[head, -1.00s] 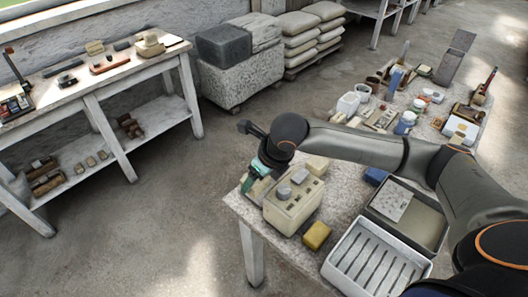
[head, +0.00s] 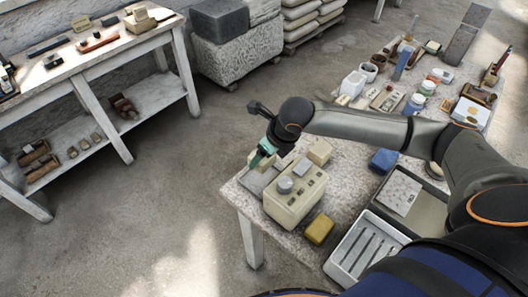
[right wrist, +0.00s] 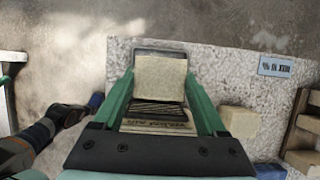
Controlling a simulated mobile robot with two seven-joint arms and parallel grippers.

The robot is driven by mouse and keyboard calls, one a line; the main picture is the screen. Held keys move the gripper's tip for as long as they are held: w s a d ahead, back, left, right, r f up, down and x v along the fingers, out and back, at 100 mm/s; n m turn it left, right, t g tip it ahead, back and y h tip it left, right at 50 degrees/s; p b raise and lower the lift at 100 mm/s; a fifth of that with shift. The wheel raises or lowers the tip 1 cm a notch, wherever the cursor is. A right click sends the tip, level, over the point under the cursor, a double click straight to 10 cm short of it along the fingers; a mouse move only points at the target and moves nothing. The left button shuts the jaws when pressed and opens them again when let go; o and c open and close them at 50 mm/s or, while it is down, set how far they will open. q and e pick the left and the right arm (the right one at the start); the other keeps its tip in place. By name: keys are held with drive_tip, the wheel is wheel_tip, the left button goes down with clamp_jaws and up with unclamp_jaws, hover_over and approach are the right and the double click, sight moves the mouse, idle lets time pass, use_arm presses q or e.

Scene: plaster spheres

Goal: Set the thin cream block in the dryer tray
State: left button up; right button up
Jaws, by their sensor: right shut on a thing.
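My right gripper (head: 264,152) has green fingers and is shut on a cream block (right wrist: 160,78), whose broad face shows between the fingertips in the right wrist view. In the head view only a bit of this block (head: 253,161) shows past the fingers. It is held over a shallow grey tray (head: 256,183) at the table's far left corner, beside a beige box with grey knobs (head: 295,203). The grey tray's rim (right wrist: 150,47) shows behind the block. I cannot tell for sure whether this is the dryer tray. My left gripper is not in view.
Another cream block (head: 319,151) stands behind the beige box; a yellow block (head: 319,230) lies in front. A white slatted tray (head: 345,265) and a dark tray with a speckled slab (head: 400,193) are nearer me. Jars and tools crowd the table's far right.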

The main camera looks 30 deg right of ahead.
drive_tip(key=shift+f+b, duration=1.4)
drive_tip(key=shift+f, duration=1.25)
drive_tip(key=shift+p, duration=0.5)
drive_tip(key=shift+p, duration=0.45)
drive_tip(key=shift+f+b, duration=0.4)
drive_tip(key=shift+f, duration=0.35)
drive_tip(key=o, duration=1.6)
drive_tip(key=shift+c, duration=0.2)
